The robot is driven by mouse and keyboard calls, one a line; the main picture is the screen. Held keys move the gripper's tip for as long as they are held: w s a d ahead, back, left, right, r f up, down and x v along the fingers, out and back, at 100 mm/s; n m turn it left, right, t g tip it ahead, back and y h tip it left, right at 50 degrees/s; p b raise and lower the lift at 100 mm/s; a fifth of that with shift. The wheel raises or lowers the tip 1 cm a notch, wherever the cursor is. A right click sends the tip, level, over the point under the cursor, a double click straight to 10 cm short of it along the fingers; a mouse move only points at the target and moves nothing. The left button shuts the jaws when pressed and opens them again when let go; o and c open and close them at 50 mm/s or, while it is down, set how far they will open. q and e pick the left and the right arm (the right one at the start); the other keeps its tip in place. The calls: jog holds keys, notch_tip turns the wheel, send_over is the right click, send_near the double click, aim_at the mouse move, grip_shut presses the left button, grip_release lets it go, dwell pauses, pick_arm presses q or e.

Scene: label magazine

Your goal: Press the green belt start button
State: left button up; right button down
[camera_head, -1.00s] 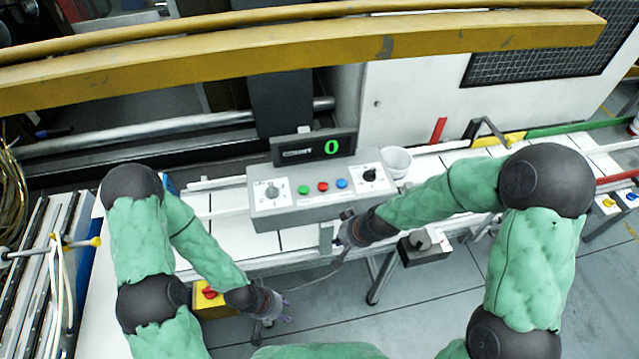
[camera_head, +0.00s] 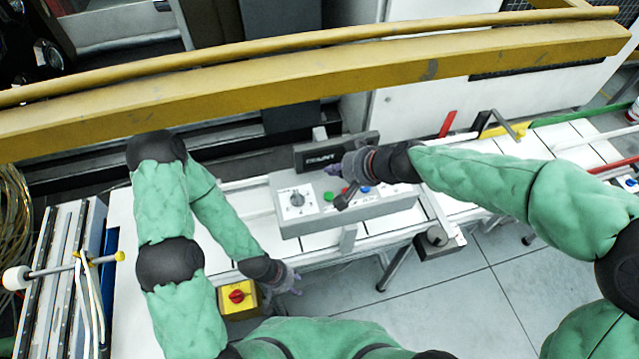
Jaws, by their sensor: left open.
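The green button (camera_head: 328,196) is on the top face of a grey control box (camera_head: 310,222), to the right of a round dial (camera_head: 297,199). A blue button (camera_head: 365,189) is farther right; the red button between them is mostly hidden by my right gripper. My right gripper (camera_head: 338,188) is over the box, its dark fingers just right of the green button. I cannot tell whether it touches the panel or whether its fingers are open. My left gripper (camera_head: 296,282) is open and empty, low in front of the box, near a yellow switch box.
A counter display (camera_head: 318,154) stands behind the box, its digit hidden by my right gripper. A yellow switch box with a red knob (camera_head: 237,297) is at the lower left. A yellow beam (camera_head: 300,80) crosses above. The white belt (camera_head: 480,147) runs right.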

jog(key=shift+w+a+r, duration=0.1)
jog(key=shift+a+r, duration=0.05)
jog(key=shift+r, duration=0.15)
jog(key=b, duration=0.6)
send_over(332, 197)
notch_tip(332, 197, down, 8)
jog(key=shift+r, duration=0.25)
jog(key=shift+w+f+b, duration=0.1)
jog(key=shift+f+b, duration=0.55)
jog(key=shift+b, duration=0.25)
jog(key=shift+f, duration=0.1)
dwell(0.4)
jog(key=shift+f+b, duration=0.3)
jog(key=shift+b, duration=0.25)
